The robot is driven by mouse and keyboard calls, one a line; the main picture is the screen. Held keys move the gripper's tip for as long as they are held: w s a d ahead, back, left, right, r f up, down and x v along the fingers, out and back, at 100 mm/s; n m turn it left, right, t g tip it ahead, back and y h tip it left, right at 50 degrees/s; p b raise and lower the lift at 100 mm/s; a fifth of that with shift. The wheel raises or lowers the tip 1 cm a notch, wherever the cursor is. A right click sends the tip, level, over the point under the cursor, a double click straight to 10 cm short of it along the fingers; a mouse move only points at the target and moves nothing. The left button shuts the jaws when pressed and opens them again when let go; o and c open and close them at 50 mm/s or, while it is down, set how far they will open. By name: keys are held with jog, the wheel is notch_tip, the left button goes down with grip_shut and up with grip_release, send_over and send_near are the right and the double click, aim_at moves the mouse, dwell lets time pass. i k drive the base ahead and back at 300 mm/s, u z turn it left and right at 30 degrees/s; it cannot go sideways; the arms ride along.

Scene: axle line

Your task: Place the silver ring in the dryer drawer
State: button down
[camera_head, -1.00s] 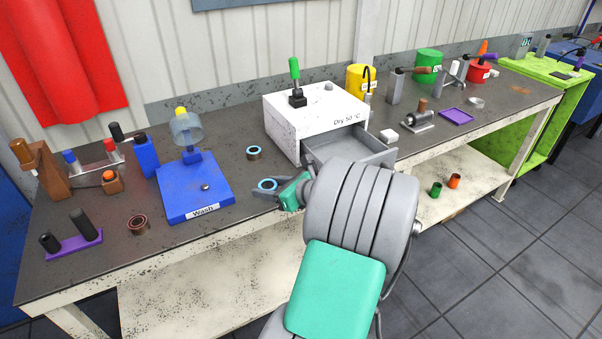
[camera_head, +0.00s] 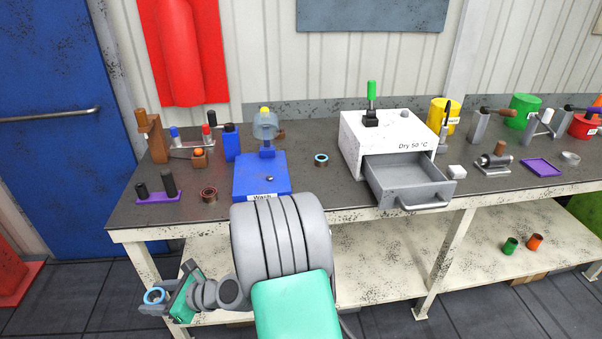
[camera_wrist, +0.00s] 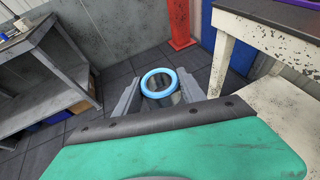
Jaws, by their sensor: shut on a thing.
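My gripper (camera_head: 157,297) is shut on a ring with a light blue rim (camera_head: 154,296) and holds it in the air in front of the bench's left end. In the wrist view the same ring (camera_wrist: 159,82) sits between the two fingers, with a grey metallic inside, above the floor. The dryer is a white box marked "Dry 50 °C" (camera_head: 376,135) on the bench. Its grey drawer (camera_head: 411,198) is pulled out, and the visible inside looks empty. The drawer is far right of my gripper.
A similar blue-topped ring (camera_head: 321,160) lies left of the dryer. A brown ring (camera_head: 209,195) lies near the blue Wash stand (camera_head: 261,179). The bench edge (camera_head: 140,235) and leg are close to my gripper.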

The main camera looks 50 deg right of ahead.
aim_at(396, 176)
jog(key=u, duration=1.75)
jog(key=k, duration=1.65)
jog(key=z, duration=1)
